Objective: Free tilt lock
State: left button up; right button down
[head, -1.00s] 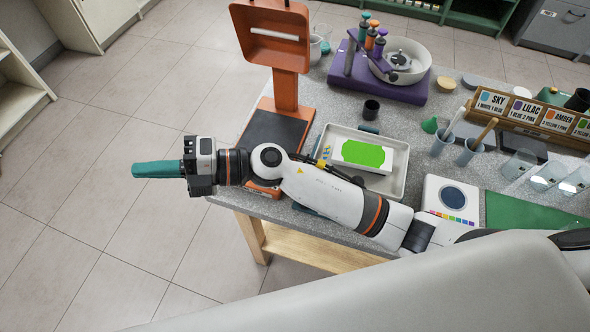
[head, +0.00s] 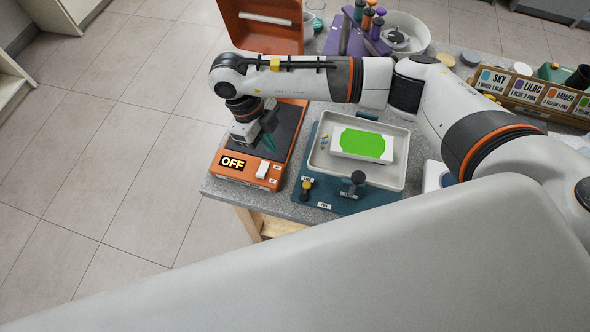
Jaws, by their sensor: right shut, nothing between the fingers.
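A teal base (head: 333,203) carries a pale tilting tray (head: 386,181) with a white box with a green top (head: 362,144) in it. At the base's front are a small yellow-and-black knob (head: 306,187) and a dark T-shaped handle (head: 353,182). Small labels on the base are too small to read, so I cannot tell which control is the tilt lock or how it is set. My right gripper (head: 268,144) points down, shut and empty, above the orange machine's dark plate, left of the tray and apart from both controls. My left gripper is not in view.
The orange machine (head: 222,173) has a display reading OFF (head: 233,162) and a white switch (head: 262,170) just below my right gripper. My right forearm crosses above the back of the tray. A purple stand (head: 345,38) and a recipe rack (head: 530,93) stand farther back.

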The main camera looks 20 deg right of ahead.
jog(key=shift+s+f, duration=0.1)
jog(key=p, duration=0.4)
send_near(305, 191)
jog(key=w+f, duration=0.1)
jog(key=w+a+f, duration=0.1)
jog(key=f, duration=0.1)
jog(key=w+f, duration=0.1)
jog(key=shift+w+a+f, duration=0.25)
jog(key=shift+a+f, duration=0.05)
jog(key=shift+a, duration=0.1)
jog(key=shift+s+d+f+p, duration=0.1)
jog(key=shift+s+d+p, duration=0.65)
jog(key=shift+d+p, duration=0.25)
jog(key=shift+s+d+f, duration=0.3)
jog(key=shift+s, duration=0.15)
